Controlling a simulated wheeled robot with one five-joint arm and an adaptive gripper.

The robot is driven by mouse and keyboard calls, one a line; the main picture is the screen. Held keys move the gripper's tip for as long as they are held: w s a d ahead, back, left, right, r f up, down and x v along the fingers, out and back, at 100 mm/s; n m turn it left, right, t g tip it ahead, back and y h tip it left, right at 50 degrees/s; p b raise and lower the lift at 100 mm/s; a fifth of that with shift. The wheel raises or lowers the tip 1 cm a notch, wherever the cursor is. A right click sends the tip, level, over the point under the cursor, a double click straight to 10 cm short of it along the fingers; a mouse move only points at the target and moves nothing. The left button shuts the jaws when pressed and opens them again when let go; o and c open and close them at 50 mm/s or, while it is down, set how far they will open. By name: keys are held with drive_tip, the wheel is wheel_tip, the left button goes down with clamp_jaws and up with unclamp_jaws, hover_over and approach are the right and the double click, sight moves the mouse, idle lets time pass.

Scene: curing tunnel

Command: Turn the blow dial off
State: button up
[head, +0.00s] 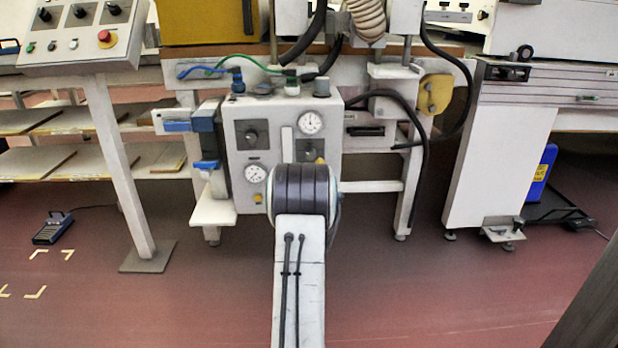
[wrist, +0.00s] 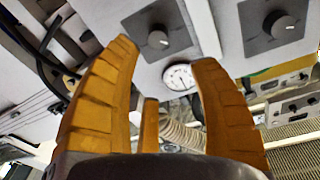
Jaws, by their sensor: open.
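In the head view a grey control box carries a left dial (head: 251,134) on a dark plate and a right dial plate (head: 306,148), partly hidden by my arm. In the wrist view the picture is turned over. I cannot read which is the blow dial. My yellow fingers are spread apart and empty, and they appear clear of both knobs.
A round gauge (head: 310,122) and a lower gauge (head: 256,173) sit on the box. A blue-handled unit (head: 206,164) is at its left. A black cable (head: 420,150) hangs at its right. A sloped button panel (head: 85,38) stands at the left.

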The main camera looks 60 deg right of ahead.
drive_tip(key=shift+v, duration=1.05)
